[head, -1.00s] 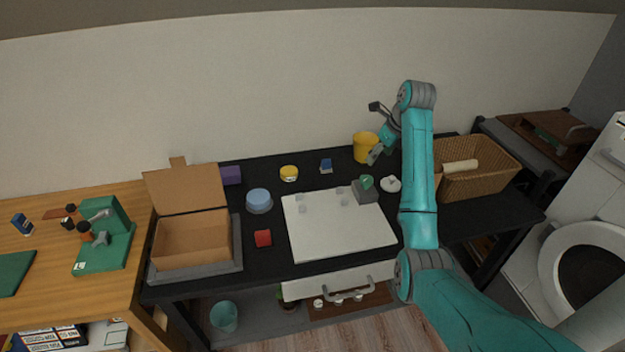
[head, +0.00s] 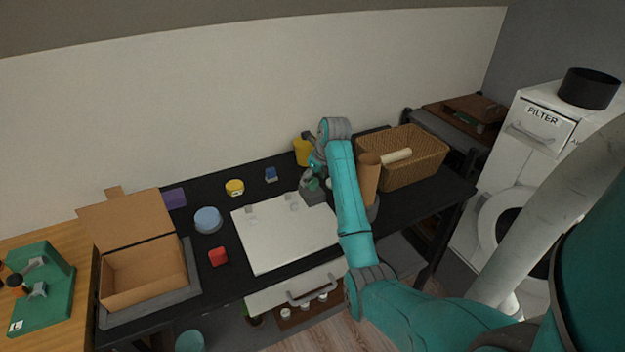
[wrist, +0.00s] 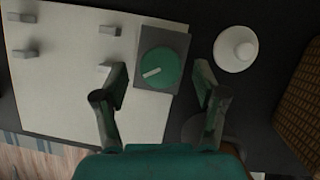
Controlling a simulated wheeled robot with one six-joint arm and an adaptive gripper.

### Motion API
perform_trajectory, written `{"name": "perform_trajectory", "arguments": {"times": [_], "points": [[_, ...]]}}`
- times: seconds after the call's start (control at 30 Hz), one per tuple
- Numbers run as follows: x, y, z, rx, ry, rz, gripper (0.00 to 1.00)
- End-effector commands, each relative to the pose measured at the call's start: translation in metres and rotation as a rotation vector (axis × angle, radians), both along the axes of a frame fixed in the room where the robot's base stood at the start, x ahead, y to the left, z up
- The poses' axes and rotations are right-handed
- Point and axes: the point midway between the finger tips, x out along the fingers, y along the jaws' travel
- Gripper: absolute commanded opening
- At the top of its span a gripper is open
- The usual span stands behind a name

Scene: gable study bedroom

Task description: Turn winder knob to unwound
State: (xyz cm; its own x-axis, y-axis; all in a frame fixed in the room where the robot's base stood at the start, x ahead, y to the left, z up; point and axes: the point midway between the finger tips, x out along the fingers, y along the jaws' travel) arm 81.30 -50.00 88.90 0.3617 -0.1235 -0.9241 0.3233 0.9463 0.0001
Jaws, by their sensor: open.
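The winder knob is a round green dial with a white pointer mark, on a grey box (wrist: 172,44). In the wrist view the knob (wrist: 158,62) sits between my gripper's (wrist: 160,74) two open fingers, and its white mark points to the lower left. In the head view the knob (head: 312,185) is partly hidden, and my gripper (head: 312,174) is close above it. The gripper is open and holds nothing. I cannot tell whether a finger touches the box.
A white board (head: 280,240) with small grey pieces lies left of the knob box. A round white piece (wrist: 236,50) is right of it. A wicker basket (head: 415,165), a brown cylinder (head: 369,180) and a yellow container (head: 302,150) stand nearby. An open cardboard box (head: 145,270) is at the left.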

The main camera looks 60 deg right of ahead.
Motion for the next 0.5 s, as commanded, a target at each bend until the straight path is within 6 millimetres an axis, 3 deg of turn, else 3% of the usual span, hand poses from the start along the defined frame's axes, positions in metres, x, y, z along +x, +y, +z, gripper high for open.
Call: {"name": "perform_trajectory", "arguments": {"times": [0.43,0.47,0.5], "points": [[0.0044,-0.0013,-0.0110,0.000,0.000,0.001,0.71],[0.0043,-0.0013,-0.0110,0.000,0.000,0.001,0.69],[0.0042,-0.0012,-0.0109,0.000,0.000,0.001,0.59]]}}
